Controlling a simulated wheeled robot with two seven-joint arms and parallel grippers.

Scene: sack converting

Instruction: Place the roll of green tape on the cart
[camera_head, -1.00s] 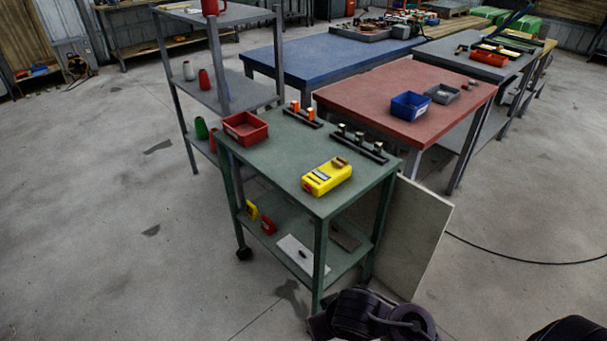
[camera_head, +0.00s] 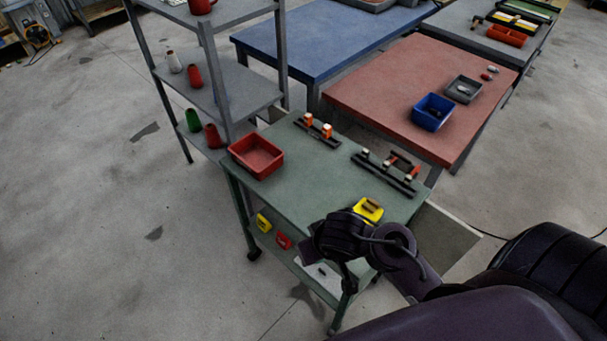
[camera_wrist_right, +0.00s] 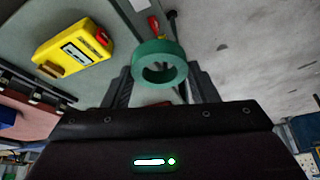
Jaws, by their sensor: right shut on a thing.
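The roll of green tape (camera_wrist_right: 150,75) is between the fingers of my right gripper (camera_wrist_right: 160,72), which is shut on it. The roll's hole faces the wrist camera. In the head view my right forearm and wrist reach over the near right corner of the green cart (camera_head: 300,185). There the tape and fingertips are hidden. In the wrist view the roll appears near the cart's edge; its height over the cart cannot be told. My left gripper is not in view.
The cart top holds a red bin (camera_head: 256,157), two dark racks and a yellow device (camera_wrist_right: 74,48), partly covered by my arm in the head view. The middle of the top is clear. A grey shelf (camera_head: 225,90) and a red table (camera_head: 400,80) stand close behind.

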